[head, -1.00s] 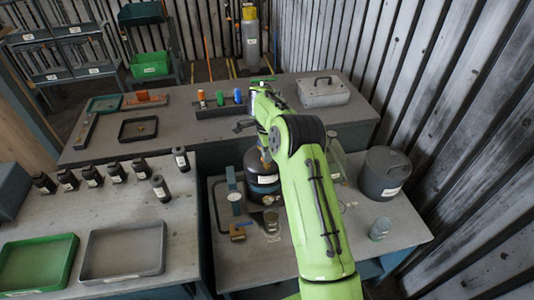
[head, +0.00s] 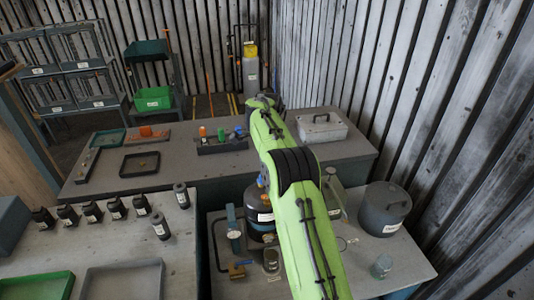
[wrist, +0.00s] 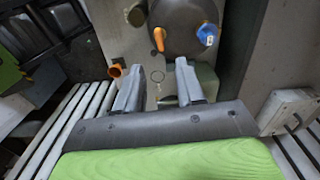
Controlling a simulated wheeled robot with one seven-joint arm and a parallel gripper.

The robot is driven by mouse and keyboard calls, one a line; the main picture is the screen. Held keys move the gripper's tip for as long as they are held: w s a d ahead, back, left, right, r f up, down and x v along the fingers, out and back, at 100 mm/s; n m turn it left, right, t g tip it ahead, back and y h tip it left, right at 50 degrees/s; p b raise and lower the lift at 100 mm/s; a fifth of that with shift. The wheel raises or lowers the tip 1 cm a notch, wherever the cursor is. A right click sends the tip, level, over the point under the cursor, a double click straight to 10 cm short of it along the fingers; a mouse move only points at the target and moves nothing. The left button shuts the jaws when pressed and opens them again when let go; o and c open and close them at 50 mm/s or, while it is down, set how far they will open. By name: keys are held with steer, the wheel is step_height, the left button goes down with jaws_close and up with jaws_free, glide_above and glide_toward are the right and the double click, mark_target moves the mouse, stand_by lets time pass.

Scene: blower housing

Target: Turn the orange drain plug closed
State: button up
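In the wrist view a dark round housing (wrist: 185,18) has an orange lever-shaped part (wrist: 159,38) and a blue-and-white part (wrist: 207,36) on it. I cannot tell for certain which orange part is the drain plug. My gripper (wrist: 160,66) is open, with nothing between its fingers. In the picture its fingertips are below the orange lever and apart from it.
In the head view a rack (head: 222,147) with orange, green and blue knobs stands on the back table, left of my arm. A grey case (head: 322,128) is to the right.

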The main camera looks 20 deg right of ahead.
step_height(320, 180, up, 6)
steer(key=shift+f+p, duration=0.25)
steer(key=shift+p, duration=0.55)
steer(key=shift+f, duration=0.1)
steer(key=s+a+r+n+t+h+b, duration=0.1)
steer(key=s+a+r+n+t+b, duration=0.3)
steer(key=s+r+n, duration=0.85)
steer(key=s+a+f+n, duration=0.2)
steer(key=s+f, duration=0.1)
steer(key=s, duration=0.4)
steer(key=s+a+f+n+t, duration=0.1)
steer(key=s+a+f+n, duration=0.1)
steer(key=s, duration=0.6)
steer(key=s+a+f+n+y, duration=0.1)
steer(key=s+a+f+n, duration=0.2)
steer(key=s, duration=0.5)
steer(key=shift+a+f+t+b, duration=0.15)
steer(key=shift+f+t+b, duration=0.15)
steer(key=shift+f, duration=0.55)
